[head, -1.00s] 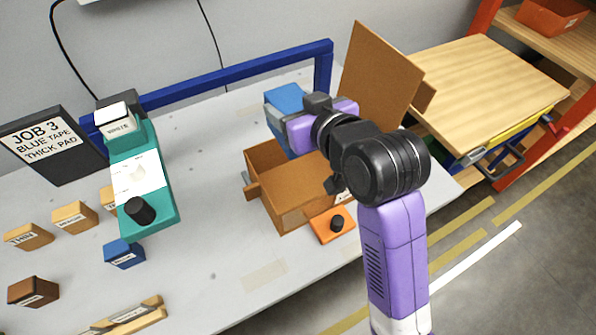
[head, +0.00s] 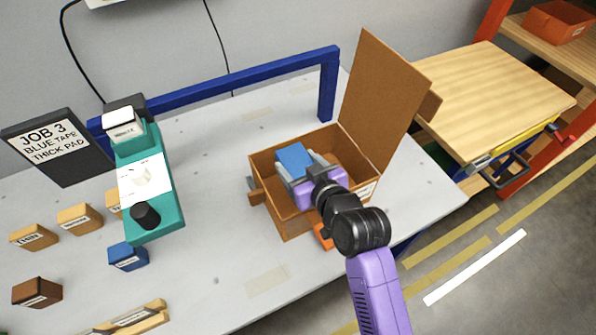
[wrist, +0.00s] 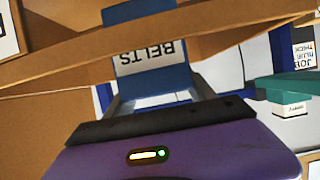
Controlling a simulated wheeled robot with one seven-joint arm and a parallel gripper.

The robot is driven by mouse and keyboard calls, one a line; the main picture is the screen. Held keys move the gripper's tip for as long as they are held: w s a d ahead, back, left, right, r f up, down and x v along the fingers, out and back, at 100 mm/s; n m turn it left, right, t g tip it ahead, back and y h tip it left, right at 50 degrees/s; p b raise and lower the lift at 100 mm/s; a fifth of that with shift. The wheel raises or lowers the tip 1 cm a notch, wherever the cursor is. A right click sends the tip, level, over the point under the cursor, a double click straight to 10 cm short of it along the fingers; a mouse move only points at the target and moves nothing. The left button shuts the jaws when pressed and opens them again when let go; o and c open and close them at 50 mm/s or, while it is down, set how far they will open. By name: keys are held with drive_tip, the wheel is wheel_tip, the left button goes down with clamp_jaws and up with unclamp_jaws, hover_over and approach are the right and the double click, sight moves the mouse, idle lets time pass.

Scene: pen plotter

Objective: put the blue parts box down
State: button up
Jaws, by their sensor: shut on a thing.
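The blue parts box (head: 296,160) is held between the fingers of my gripper (head: 305,172). It is within the outline of the open cardboard carton (head: 285,218), at or just below rim height. In the wrist view, the blue box (wrist: 152,85) carries a white label reading BELTS, upside down, and a brown cardboard edge (wrist: 70,58) crosses the picture beside it. My gripper is shut on the box. The box's underside is hidden, so I cannot tell whether it touches the carton floor.
The carton's tall lid (head: 375,100) stands up at its right rear. An orange piece (head: 323,236) lies by its front. A teal device (head: 160,215), a smaller blue box (head: 128,256) and several brown boxes are to the left. Bare table (head: 215,240) lies between.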

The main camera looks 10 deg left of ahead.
drive_tip(key=shift+f, duration=1.8)
drive_tip(key=shift+s+f+b, duration=0.1)
drive_tip(key=shift+f+b, duration=0.45)
drive_tip(key=shift+f, duration=0.15)
drive_tip(key=o, duration=1.5)
drive_tip(key=shift+f, duration=0.15)
drive_tip(key=shift+o, duration=0.8)
drive_tip(key=shift+s+f, duration=0.1)
drive_tip(key=shift+f, duration=0.05)
drive_tip(key=shift+d+r+p, duration=0.1)
drive_tip(key=shift+r+p, duration=0.5)
drive_tip(key=shift+r, duration=0.15)
drive_tip(key=b+v, duration=0.1)
drive_tip(key=v, duration=1.1)
drive_tip(key=shift+r+b, duration=0.25)
drive_tip(key=shift+b, duration=0.1)
